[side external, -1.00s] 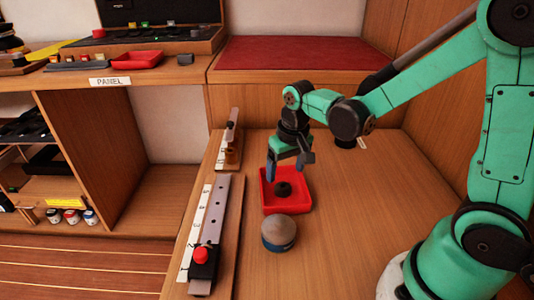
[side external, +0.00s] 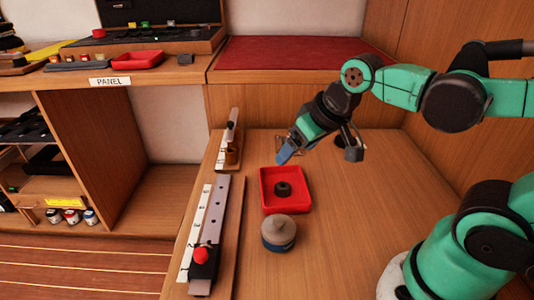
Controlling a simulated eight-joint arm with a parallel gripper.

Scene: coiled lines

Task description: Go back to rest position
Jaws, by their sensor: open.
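My gripper (side external: 318,156) is open and empty. It hangs tilted above the wooden worktop (side external: 370,210), behind and to the right of a red tray (side external: 304,206). One blue-tipped finger points down to the left, and the other finger is at the right, clear of the tray. A small dark round piece (side external: 283,188) lies in the red tray. My green arm reaches in from the right.
A round grey-topped, blue-sided object (side external: 278,233) stands just in front of the tray. A rail with a red knob (side external: 201,255) runs along the worktop's left side, with another rail (side external: 229,140) behind it.

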